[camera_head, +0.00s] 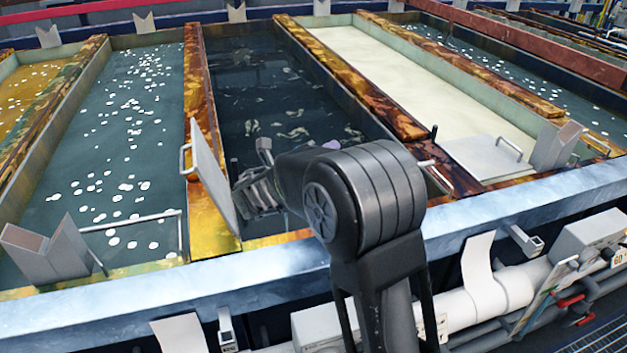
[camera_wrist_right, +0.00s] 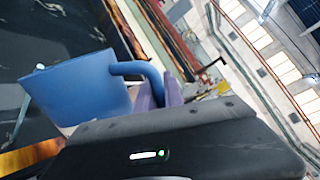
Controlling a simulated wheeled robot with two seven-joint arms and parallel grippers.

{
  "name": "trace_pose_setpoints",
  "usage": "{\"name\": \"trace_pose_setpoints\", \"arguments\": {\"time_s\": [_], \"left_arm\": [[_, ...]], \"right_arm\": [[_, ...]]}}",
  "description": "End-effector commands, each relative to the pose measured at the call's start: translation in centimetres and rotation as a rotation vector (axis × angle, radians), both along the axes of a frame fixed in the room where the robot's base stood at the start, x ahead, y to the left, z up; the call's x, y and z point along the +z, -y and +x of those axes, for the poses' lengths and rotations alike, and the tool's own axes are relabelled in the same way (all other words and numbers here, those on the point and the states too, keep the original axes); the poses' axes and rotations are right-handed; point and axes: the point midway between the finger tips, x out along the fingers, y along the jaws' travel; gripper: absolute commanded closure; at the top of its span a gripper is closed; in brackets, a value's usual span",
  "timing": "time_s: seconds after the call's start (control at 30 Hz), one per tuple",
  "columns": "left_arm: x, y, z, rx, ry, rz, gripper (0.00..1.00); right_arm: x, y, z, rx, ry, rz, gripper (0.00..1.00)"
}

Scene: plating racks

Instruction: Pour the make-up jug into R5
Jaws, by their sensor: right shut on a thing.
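My right gripper (camera_wrist_right: 160,96) is shut on the handle of a blue jug (camera_wrist_right: 78,90) in the right wrist view. The jug hangs off to the left of the fingers, over dark liquid. That view is itself tilted, so I cannot tell how far the jug leans, and its contents are hidden. In the head view my black right arm reaches over the near end of the dark tank (camera_head: 265,85) and hides the jug. Only a small purple bit of the right gripper (camera_head: 331,145) shows past the arm. No R5 label is readable. My left gripper is out of view.
A tank with white floating discs (camera_head: 115,140) lies to the left, and a cream-coloured tank (camera_head: 400,75) to the right. Stained dividers (camera_head: 360,80) separate them. An upright grey panel (camera_head: 210,170) stands left of my arm. A pale front rail (camera_head: 180,285) runs across.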

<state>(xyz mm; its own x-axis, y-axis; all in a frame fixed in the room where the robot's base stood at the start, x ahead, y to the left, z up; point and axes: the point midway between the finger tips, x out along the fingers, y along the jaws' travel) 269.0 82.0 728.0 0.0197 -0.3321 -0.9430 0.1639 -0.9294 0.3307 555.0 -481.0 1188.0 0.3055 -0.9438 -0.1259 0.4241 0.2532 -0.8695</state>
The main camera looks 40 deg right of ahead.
Motion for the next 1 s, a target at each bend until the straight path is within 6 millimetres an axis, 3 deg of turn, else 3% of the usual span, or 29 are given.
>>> {"name": "trace_pose_setpoints", "arguments": {"time_s": [0.63,1.0], "left_arm": [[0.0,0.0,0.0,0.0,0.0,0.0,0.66],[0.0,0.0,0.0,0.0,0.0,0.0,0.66]], "right_arm": [[0.1,0.0,0.1,0.0,-0.005,-0.004,1.0],[-0.5,-0.3,1.4,0.0,-0.133,-0.033,1.0]]}}
